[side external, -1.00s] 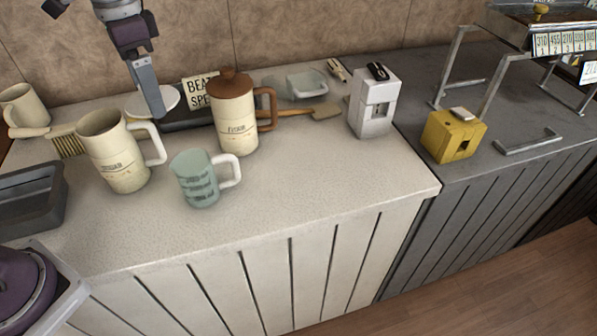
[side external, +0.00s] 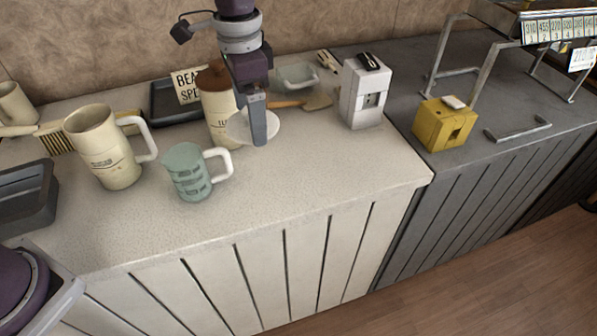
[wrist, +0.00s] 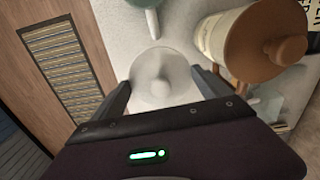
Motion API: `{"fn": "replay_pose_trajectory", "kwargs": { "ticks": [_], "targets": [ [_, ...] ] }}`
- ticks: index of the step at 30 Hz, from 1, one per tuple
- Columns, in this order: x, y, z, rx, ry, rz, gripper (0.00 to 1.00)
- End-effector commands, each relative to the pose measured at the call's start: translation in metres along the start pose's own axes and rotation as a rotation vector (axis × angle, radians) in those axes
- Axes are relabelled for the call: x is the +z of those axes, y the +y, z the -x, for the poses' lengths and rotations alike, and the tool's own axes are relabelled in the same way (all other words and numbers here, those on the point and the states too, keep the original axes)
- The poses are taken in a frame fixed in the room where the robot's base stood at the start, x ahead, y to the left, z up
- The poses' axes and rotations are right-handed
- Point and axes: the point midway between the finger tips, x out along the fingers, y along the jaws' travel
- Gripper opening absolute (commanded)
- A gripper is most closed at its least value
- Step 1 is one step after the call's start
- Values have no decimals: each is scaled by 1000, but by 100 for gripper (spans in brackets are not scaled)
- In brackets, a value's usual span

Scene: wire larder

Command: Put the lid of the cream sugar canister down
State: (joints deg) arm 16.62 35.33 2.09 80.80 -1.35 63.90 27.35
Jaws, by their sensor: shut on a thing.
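The lid is a pale round disc with a small knob. In the side view the lid (side external: 271,126) is held flat in front of the brown-lidded canister; its height above the counter is hard to judge. My gripper (side external: 259,140) points down and is shut on it. In the wrist view the lid (wrist: 160,92) sits between the two fingers of my gripper (wrist: 161,84).
The brown-lidded canister (side external: 218,122) stands close behind the lid. A green measuring jug (side external: 188,180) stands to its left. A white dispenser-like box (side external: 362,98) stands to the right. The counter (side external: 310,160) in front and to the right is clear.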

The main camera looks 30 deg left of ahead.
Motion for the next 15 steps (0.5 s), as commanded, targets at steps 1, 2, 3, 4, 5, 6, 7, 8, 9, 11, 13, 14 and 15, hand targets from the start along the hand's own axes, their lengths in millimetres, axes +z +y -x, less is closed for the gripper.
{"fn": "replay_pose_trajectory", "kwargs": {
  "ticks": [1,2,3,4,5,6,7,8,9,11,13,14,15],
  "targets": [
    [-10,2,-2,0,1,-104,48],
    [-16,3,-3,0,1,-180,48],
    [-24,5,-5,-1,1,-286,48],
    [-30,7,-7,-1,0,-370,48],
    [-37,9,-8,-1,0,-456,48],
    [-45,12,-10,-1,0,-569,48],
    [-50,15,-12,0,0,-653,48],
    [-56,18,-13,-1,1,-732,48],
    [-62,22,-15,0,0,-827,48],
    [-69,26,-17,-1,0,-946,48],
    [-75,30,-19,-1,0,-1040,48],
    [-76,31,-21,0,0,-1067,48],
    [-77,32,-26,2,-2,-1091,48]
  ]
}}
